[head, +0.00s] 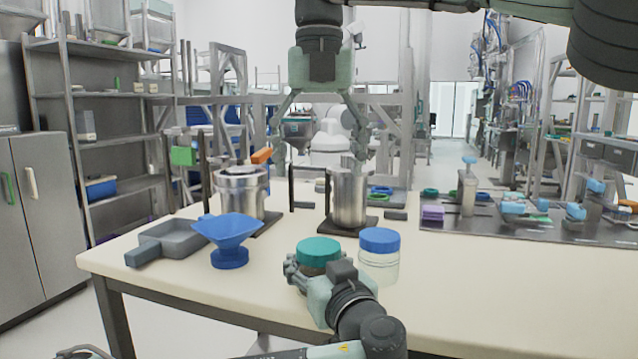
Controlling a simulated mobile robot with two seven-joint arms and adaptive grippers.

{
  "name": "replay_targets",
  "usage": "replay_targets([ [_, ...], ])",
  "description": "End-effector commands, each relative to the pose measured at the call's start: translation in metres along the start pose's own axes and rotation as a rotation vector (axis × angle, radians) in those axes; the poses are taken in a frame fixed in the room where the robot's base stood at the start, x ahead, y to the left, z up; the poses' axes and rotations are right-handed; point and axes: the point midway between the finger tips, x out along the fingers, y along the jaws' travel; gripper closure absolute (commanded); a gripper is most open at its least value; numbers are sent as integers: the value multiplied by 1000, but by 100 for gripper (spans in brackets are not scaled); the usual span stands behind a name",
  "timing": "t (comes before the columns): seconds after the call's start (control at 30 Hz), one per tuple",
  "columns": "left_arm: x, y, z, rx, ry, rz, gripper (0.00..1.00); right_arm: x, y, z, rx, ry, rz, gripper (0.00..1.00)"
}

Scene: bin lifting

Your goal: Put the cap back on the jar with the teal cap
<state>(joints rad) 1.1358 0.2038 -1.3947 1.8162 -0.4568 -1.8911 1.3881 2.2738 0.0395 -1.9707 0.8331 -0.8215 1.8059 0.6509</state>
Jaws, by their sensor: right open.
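The teal cap (318,246) sits at the top of a jar (318,264) near the table's front edge. My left gripper (306,273) is at the near side of this jar, with a finger at the jar's left side. The gripper hides most of the jar, and I cannot tell whether it is shut on it. My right gripper (320,150) hangs high over the table, fingers spread wide and pointing down. It is empty, well above the teal cap in the picture.
A clear jar with a blue cap (380,241) stands just right of the teal-capped jar. A blue funnel (229,232), a grey tray (172,241) and two metal pots (240,194) (348,200) are on the table (480,290). The table's right front is clear.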

Motion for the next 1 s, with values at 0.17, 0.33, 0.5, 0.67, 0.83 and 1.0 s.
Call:
replay_targets([
  [0.17,0,0,0,0,0,0,100,-2,0,0,0,0,1,19],
  [0.33,0,0,0,0,0,0,43,-1,0,0,0,0,1,19],
  [0.5,0,0,0,0,0,0,22,-1,0,0,0,-1,1,19],
  [0.67,0,0,0,0,0,0,18,-1,0,0,1,-1,1,19],
  [0.83,-1,0,0,0,0,0,18,-1,0,0,1,0,1,19],
  [1.0,-15,1,1,-1,-3,3,18,-1,0,0,1,-1,1,19],
])
